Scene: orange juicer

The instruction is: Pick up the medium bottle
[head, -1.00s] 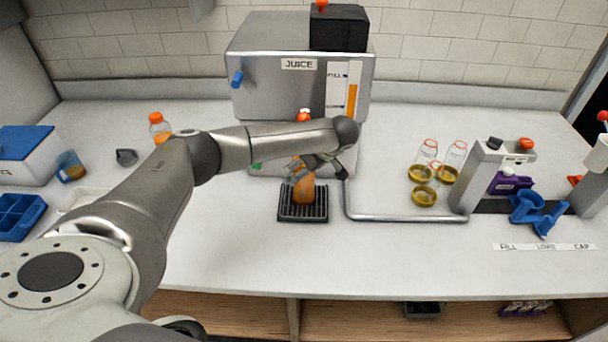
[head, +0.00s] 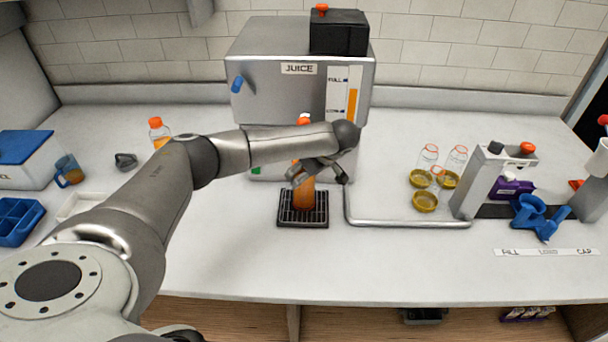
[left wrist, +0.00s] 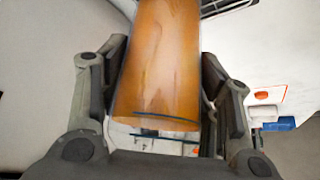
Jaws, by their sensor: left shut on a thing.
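The bottle full of orange juice (head: 303,197) stands upright over the black drip tray (head: 318,222) in front of the juicer. My left gripper (head: 316,172) is shut on the bottle's upper part, reaching in from above and right. In the left wrist view the orange bottle (left wrist: 160,65) fills the space between the two fingers of my left gripper (left wrist: 160,100). I cannot tell whether the bottle's base touches the tray. My right gripper is not in view.
The juicer (head: 265,90) stands close behind. A bent metal pipe (head: 410,223) runs to the right of the tray. Glass bottles (head: 456,157) and yellow lids (head: 425,202) stand further right. Another orange-capped bottle (head: 157,131) is at the left. The front counter is clear.

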